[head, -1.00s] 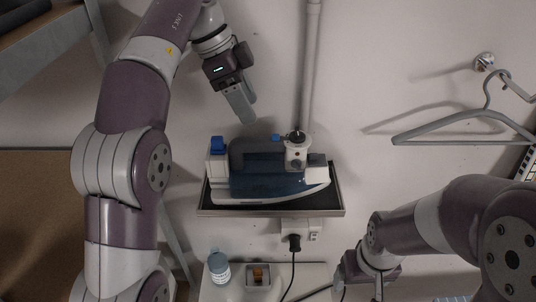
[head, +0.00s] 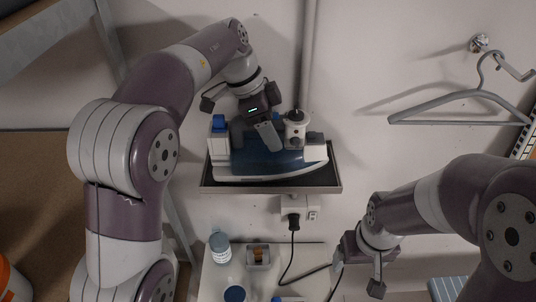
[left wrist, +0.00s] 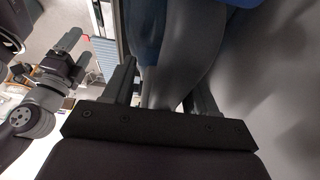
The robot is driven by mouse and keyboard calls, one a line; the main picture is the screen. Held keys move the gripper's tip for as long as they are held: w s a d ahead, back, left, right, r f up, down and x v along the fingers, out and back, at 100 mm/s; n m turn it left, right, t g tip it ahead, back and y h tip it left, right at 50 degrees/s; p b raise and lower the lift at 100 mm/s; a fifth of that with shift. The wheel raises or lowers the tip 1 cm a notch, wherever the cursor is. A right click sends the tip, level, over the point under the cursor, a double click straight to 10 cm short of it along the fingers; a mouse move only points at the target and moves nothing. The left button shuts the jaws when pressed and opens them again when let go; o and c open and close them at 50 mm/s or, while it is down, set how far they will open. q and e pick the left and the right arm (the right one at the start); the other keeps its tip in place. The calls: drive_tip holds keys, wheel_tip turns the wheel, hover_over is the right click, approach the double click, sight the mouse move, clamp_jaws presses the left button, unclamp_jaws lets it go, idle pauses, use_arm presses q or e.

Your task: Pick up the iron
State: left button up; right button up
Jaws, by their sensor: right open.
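The blue and white iron (head: 285,165) rests on a dark wall shelf (head: 318,182), its pointed end to the right. My left gripper (head: 253,138) is over the iron's handle, fingers pointing down. In the left wrist view the grey handle (left wrist: 180,50) runs between the two spread fingers (left wrist: 163,88); a gap shows beside the left finger. Whether the right-hand finger touches it I cannot tell. Much of the handle is hidden by the gripper in the head view. My right gripper (head: 357,271) is open and empty, low at the right, away from the iron.
A power socket (head: 299,208) with a plug and black cable is below the shelf. A white surface (head: 225,270) lower down carries a bottle (head: 220,247) and a small tray (head: 258,256). A grey hanger (head: 460,101) hangs at the right. A vertical pipe (head: 307,60) runs behind the iron.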

use_arm(q)
drive_tip(key=shift+s, duration=0.1)
drive_tip(key=c, duration=0.5)
drive_tip(key=shift+a, duration=0.1)
clamp_jaws()
drive_tip(key=shift+w, duration=0.35)
wheel_tip(320, 180, up, 10)
drive_tip(key=shift+w, duration=0.1)
